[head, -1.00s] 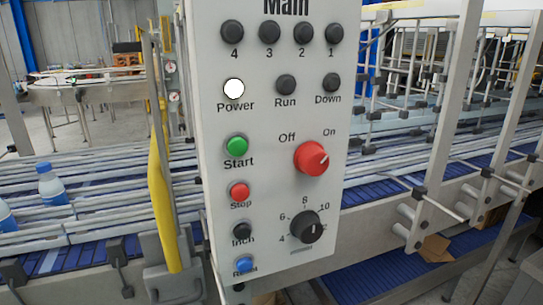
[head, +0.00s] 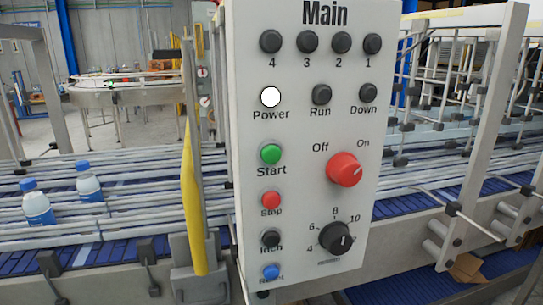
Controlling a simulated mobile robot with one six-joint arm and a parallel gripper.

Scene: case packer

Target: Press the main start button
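The Main control panel (head: 305,140) stands upright in the middle of the head view. Its green Start button (head: 271,154) is on the left side, below the white lit Power lamp (head: 271,97). Under Start are the red Stop button (head: 271,200), the black Inch button (head: 270,238) and the blue Reset button (head: 271,272). The red Off/On knob (head: 344,169) has its mark pointing up and right toward On. A black dial (head: 335,238) sits below it. The Run lamp (head: 321,94) and Down lamp (head: 367,92) are dark. My gripper is not in view.
A conveyor with blue belts and metal rails (head: 120,206) runs behind the panel. Two white bottles with blue caps (head: 38,208) stand on it at left. A yellow upright bar (head: 193,190) is just left of the panel. Metal frames (head: 478,135) stand at right.

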